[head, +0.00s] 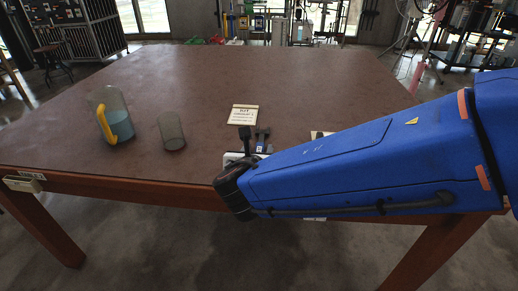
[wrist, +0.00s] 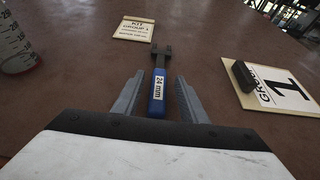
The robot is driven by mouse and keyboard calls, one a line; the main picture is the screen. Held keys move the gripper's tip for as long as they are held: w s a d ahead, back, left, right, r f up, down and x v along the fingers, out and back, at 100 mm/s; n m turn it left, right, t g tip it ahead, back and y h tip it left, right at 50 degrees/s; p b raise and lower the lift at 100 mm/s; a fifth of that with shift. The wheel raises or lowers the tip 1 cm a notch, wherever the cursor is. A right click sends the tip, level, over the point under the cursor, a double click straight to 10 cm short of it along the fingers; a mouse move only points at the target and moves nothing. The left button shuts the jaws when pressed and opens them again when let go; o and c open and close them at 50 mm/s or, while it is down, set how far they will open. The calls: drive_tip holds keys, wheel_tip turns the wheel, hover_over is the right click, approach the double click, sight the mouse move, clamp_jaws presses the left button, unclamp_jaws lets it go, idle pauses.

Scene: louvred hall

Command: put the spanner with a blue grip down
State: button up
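The spanner with a blue grip (wrist: 157,92) lies lengthwise between my fingers in the wrist view, its dark head pointing away from me. A white label on the grip reads 24 mm. My gripper (wrist: 159,78) is open, with a gap showing on each side of the grip. The spanner appears to lie on the brown table (wrist: 75,75). In the head view its head and part of the grip (head: 262,136) show near the table's front edge, beyond my blue arm.
A kit card (head: 243,115) lies just beyond the spanner. A board marked 1 (wrist: 285,88), with a dark block (wrist: 243,76) on it, lies to the right. A jug with a yellow handle (head: 112,113) and a beaker (head: 171,131) stand left. The table's far part is clear.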

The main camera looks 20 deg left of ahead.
drive_tip(key=v, duration=0.9)
drive_tip(key=shift+s+d, duration=0.1)
drive_tip(key=shift+s, duration=0.25)
